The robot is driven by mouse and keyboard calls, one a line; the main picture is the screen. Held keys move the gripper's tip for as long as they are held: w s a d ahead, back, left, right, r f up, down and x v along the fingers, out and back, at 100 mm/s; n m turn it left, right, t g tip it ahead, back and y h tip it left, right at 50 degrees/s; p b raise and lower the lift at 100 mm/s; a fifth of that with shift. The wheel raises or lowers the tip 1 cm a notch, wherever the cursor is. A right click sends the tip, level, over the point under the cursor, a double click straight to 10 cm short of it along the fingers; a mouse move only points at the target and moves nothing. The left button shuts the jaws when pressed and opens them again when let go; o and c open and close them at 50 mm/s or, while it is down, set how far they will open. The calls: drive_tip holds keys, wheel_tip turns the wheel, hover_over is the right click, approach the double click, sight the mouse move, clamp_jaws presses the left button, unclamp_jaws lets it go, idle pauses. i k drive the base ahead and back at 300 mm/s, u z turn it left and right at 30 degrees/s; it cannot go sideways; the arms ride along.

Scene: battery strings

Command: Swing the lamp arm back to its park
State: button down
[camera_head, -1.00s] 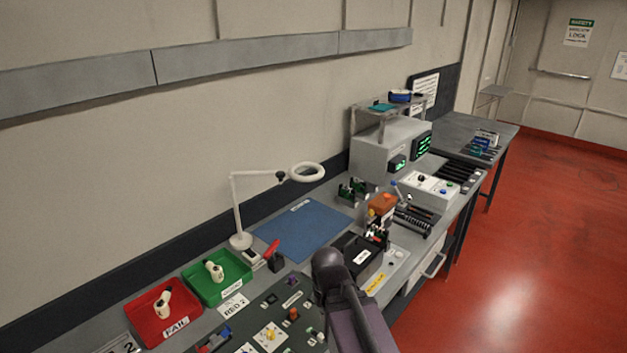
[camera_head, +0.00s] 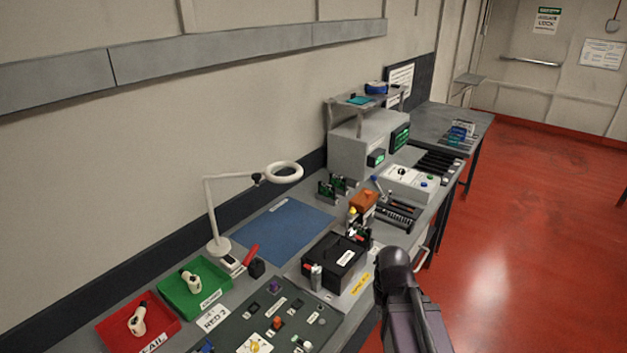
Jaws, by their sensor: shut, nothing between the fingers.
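The white lamp (camera_head: 209,205) stands on the bench near the wall, its base (camera_head: 219,247) beside the near left corner of the blue mat. Its post rises and its arm (camera_head: 232,178) reaches right, to a dark joint and a white ring head (camera_head: 284,172) that appears above the mat's far part. No separate park or rest for the lamp arm can be made out. A dark rounded link of my arm shows at the lower right, apart from the lamp. My gripper cannot be seen.
The blue mat (camera_head: 275,232) is bare. A red-handled tool (camera_head: 250,254) lies by the lamp base. Green (camera_head: 208,294) and red (camera_head: 158,337) trays stand at lower left. A black box (camera_head: 330,270), an orange box (camera_head: 363,201) and a grey instrument (camera_head: 356,145) stand to the right.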

sight(256, 175)
drive_tip(key=z, duration=0.5)
drive_tip(key=k, duration=0.95)
drive_tip(key=u, duration=0.8)
drive_tip(key=i, duration=1.05)
